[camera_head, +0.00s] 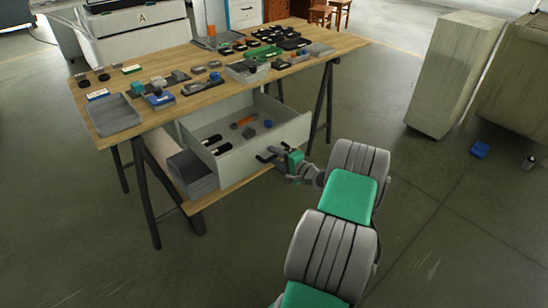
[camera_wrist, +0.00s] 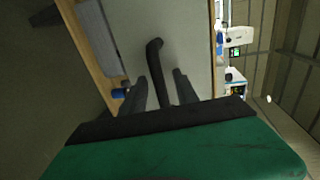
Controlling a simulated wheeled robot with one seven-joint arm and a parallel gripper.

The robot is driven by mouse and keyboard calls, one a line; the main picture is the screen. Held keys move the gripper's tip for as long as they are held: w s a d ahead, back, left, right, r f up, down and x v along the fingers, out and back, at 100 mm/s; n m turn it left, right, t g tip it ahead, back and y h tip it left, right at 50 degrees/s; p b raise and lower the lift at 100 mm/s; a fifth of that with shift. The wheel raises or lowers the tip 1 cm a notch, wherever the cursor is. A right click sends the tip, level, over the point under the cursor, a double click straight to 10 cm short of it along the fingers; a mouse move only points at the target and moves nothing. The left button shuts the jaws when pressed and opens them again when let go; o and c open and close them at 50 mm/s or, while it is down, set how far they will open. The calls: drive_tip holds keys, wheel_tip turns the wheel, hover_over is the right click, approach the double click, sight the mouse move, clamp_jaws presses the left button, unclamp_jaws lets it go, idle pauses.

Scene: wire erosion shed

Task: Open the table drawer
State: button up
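The table drawer (camera_head: 285,139) is pulled out from under the wooden table, and its inside shows in the head view. It holds several small items, among them black cylinders, an orange piece and a blue piece. Its pale front panel (camera_wrist: 187,35) also fills the middle of the wrist view. A dark bent handle (camera_wrist: 155,62) sticks out from this front. My gripper (camera_head: 268,155) is at the drawer front. In the wrist view its two dark fingers (camera_wrist: 160,90) stand on either side of the handle, with gaps visible, so it looks open.
The wooden table (camera_head: 150,68) carries several small parts, boxes and a grey tray (camera_head: 113,115) at its left. A grey bin (camera_head: 192,172) stands on the lower shelf beside the drawer. Cabinets (camera_head: 455,70) stand at the right. The floor to the right is mostly clear, with a blue object (camera_head: 480,149).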

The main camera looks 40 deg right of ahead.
drive_tip(key=p+v, duration=0.1)
drive_tip(key=v, duration=0.6)
drive_tip(key=shift+s, duration=0.4)
drive_tip(key=shift+r, duration=0.1)
